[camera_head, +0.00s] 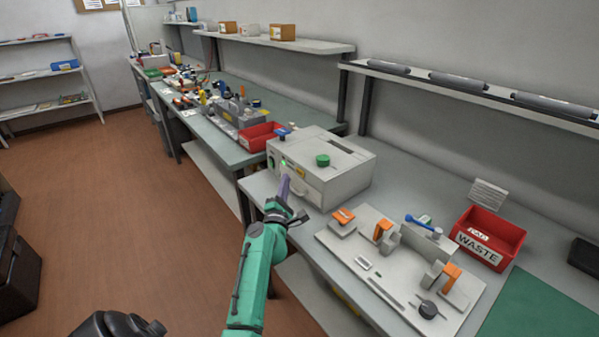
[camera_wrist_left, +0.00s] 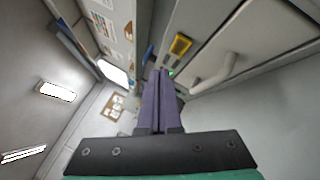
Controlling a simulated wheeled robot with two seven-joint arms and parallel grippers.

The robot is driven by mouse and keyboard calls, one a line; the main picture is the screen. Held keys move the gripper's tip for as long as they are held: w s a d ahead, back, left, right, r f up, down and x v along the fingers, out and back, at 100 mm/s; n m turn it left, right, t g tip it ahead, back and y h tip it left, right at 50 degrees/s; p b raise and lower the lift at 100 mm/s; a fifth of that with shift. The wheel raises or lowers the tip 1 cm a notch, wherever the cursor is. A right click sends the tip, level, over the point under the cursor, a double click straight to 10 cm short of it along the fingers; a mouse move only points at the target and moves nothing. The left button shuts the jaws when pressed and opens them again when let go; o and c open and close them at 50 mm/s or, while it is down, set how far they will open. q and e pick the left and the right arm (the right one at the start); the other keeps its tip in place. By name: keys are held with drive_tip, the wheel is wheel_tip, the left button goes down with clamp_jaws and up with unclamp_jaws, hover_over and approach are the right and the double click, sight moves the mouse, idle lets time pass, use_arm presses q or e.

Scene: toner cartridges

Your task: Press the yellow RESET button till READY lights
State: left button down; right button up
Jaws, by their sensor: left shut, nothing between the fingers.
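A light grey box-shaped machine (camera_head: 345,182) stands on the bench, with a green knob on top. Its front has a small yellow part (camera_head: 300,171), seen as a dark-edged yellow rectangle (camera_wrist_left: 180,45) in the left wrist view. It may be the RESET button; no lettering is readable. A small green light (camera_head: 283,163) glows on the front, also in the wrist view (camera_wrist_left: 171,73); whether it is READY is unclear. My left gripper (camera_head: 285,179) is shut and empty, its purple fingers (camera_wrist_left: 158,73) pointing at the front near the light. Contact cannot be told. My right gripper is out of view.
A pale fixture plate (camera_head: 335,243) with orange-handled clamps lies right of the machine. Beyond it are a red WASTE bin (camera_head: 489,237) and a green mat (camera_head: 545,305). A red tray (camera_head: 262,137) is behind the machine. A handle (camera_wrist_left: 215,72) juts from its front. A shelf (camera_head: 470,92) runs above.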

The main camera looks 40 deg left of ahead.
use_arm(q)
drive_tip(key=s, duration=0.2)
drive_tip(key=shift+s+a, duration=0.35)
drive_tip(key=shift+a, duration=0.05)
drive_tip(key=shift+f, duration=0.1)
idle(0.5)
